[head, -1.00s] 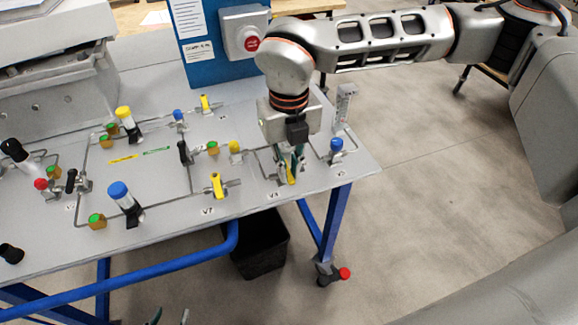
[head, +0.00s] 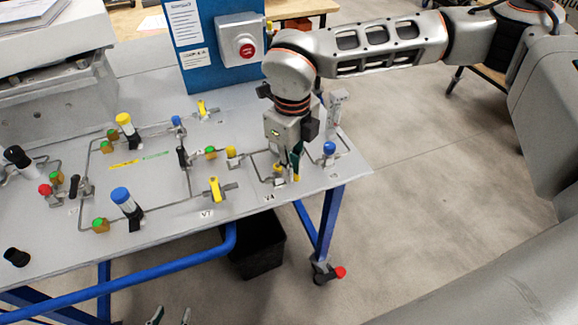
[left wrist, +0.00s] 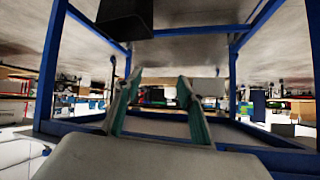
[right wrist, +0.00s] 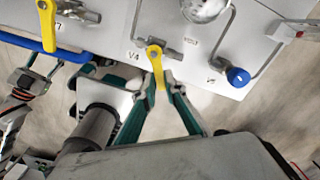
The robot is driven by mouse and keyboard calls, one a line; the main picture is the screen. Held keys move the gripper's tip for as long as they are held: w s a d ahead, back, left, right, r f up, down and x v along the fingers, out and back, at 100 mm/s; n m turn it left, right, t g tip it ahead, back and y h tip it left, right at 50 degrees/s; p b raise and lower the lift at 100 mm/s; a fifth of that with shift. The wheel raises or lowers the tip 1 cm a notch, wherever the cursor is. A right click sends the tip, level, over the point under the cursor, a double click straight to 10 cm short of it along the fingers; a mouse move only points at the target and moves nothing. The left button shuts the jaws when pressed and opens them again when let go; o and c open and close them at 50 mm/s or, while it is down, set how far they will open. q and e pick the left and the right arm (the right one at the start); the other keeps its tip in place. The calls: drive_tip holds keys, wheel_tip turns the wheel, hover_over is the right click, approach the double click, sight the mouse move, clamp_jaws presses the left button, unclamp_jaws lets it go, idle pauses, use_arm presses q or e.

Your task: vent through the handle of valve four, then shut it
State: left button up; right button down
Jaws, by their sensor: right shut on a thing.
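Valve four's yellow handle (right wrist: 157,68) shows in the right wrist view beside the V4 label. It points from its pivot toward my right gripper (right wrist: 165,85), lying roughly across the valve's short pipe. The green-grey fingers are closed on its free end. In the head view, my right gripper (head: 293,176) is low over the table's right part and partly hides the handle; a yellow bit of valve four (head: 278,168) shows beside it. My left gripper (head: 172,316) is at the bottom edge, below the table; its fingers (left wrist: 157,88) stand apart and empty in the left wrist view.
Valve seven's yellow handle (head: 215,189) is left of valve four. A blue knob (head: 329,148) stands close on the right, near the table's edge. A blue panel with a red button (head: 246,50) stands behind. Tubing and several coloured fittings cover the table.

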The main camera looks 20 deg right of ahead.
drive_tip(key=shift+w+d+r+n+p, duration=0.1)
drive_tip(key=shift+w+d+n+p, duration=0.1)
drive_tip(key=shift+n, duration=0.3)
drive_tip(key=shift+w+d+r+n+p, duration=0.1)
drive_tip(key=shift+n+p, duration=0.05)
drive_tip(key=shift+n, duration=0.35)
drive_tip(key=shift+w+d+n+p, duration=0.2)
drive_tip(key=shift+d+n+p, duration=0.1)
drive_tip(key=shift+n, duration=0.6)
drive_tip(key=shift+w+n, duration=0.1)
drive_tip(key=shift+n, duration=0.4)
drive_tip(key=n, duration=0.1)
drive_tip(key=w+n+p, duration=0.1)
drive_tip(key=n, duration=0.1)
drive_tip(key=n+p, duration=0.1)
drive_tip(key=shift+w+d+f+n, duration=0.1)
drive_tip(key=shift+w+d+n, duration=0.2)
drive_tip(key=shift+n, duration=0.1)
drive_tip(key=shift+w+n+p, duration=0.3)
drive_tip(key=shift+n+p, duration=0.05)
drive_tip(key=shift+n, duration=0.65)
drive_tip(key=shift+w, duration=0.1)
